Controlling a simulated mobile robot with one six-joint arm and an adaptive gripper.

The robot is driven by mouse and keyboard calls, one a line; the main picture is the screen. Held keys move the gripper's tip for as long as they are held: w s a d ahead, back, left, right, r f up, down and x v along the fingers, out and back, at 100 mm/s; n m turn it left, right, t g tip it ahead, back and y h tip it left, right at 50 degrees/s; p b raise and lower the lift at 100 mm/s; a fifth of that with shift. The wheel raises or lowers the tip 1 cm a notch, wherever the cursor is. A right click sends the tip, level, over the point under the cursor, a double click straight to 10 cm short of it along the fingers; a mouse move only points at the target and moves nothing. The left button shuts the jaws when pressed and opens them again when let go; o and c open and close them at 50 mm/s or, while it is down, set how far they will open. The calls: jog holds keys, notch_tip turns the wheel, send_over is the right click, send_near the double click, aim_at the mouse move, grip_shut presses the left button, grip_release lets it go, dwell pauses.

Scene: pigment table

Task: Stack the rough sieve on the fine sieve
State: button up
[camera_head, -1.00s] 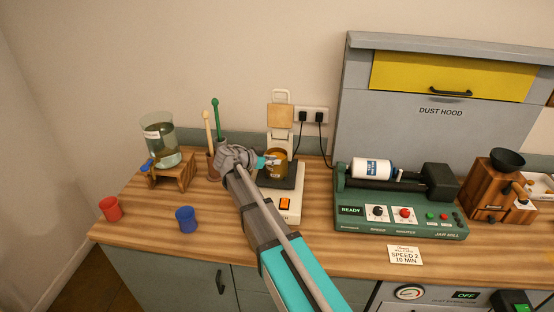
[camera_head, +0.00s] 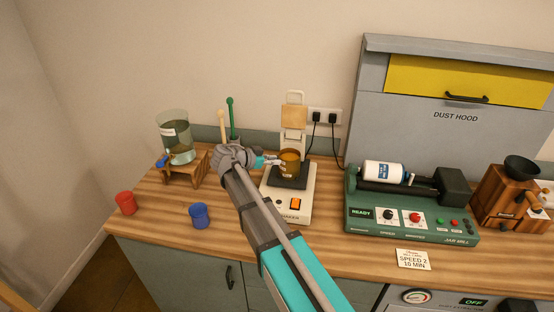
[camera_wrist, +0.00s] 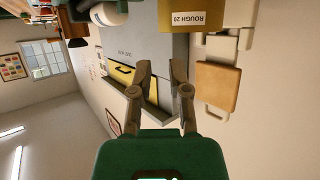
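A brass-coloured sieve (camera_head: 289,163) with a pale label stands upright on the dark plate of the white sieve shaker (camera_head: 298,207). In the wrist view, the rough sieve (camera_wrist: 196,27) is cut by the top edge, and its label reads "ROUGH 20". My gripper (camera_wrist: 162,64) is open there, with its two fingers apart and nothing between them. The rough sieve lies beyond the fingertips and to the right. In the head view, my gripper (camera_head: 264,161) is just left of the sieve; whether it touches cannot be told. I cannot make out a separate fine sieve.
A jar mill (camera_head: 410,215) stands to the right below the dust hood (camera_head: 455,117). Red (camera_head: 125,203) and blue (camera_head: 199,215) cups, a glass vessel (camera_head: 175,140) on a wooden stand (camera_head: 186,171) and upright tools (camera_head: 231,118) are to the left. The front left counter is mostly clear.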

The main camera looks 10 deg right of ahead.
jog(key=shift+s+a+r, duration=0.25)
jog(key=shift+a, duration=0.3)
dwell(0.4)
jog(key=s+d+f+n+g+y, duration=0.1)
jog(key=s+d+f+n, duration=0.1)
jog(key=s, duration=0.1)
jog(key=s+d+f+n+g+y, duration=0.1)
jog(key=s+d+f+n+y, duration=0.1)
jog(key=s+d+f, duration=0.1)
jog(key=s+d+f+n+g+y, duration=0.1)
jog(key=s+d+f+n+y, duration=0.1)
jog(key=s, duration=0.3)
jog(key=shift+s+d+f+g, duration=0.15)
jog(key=shift+d+f+g, duration=0.15)
jog(key=shift+d+f, duration=0.25)
jog(key=s+f+n+g+y, duration=0.1)
jog(key=s+f+n+y, duration=0.2)
jog(key=s+n+y, duration=0.4)
jog(key=s, duration=0.4)
jog(key=shift+s+d+f+g, duration=0.15)
jog(key=shift+s+d+g, duration=0.15)
jog(key=shift+s, duration=0.1)
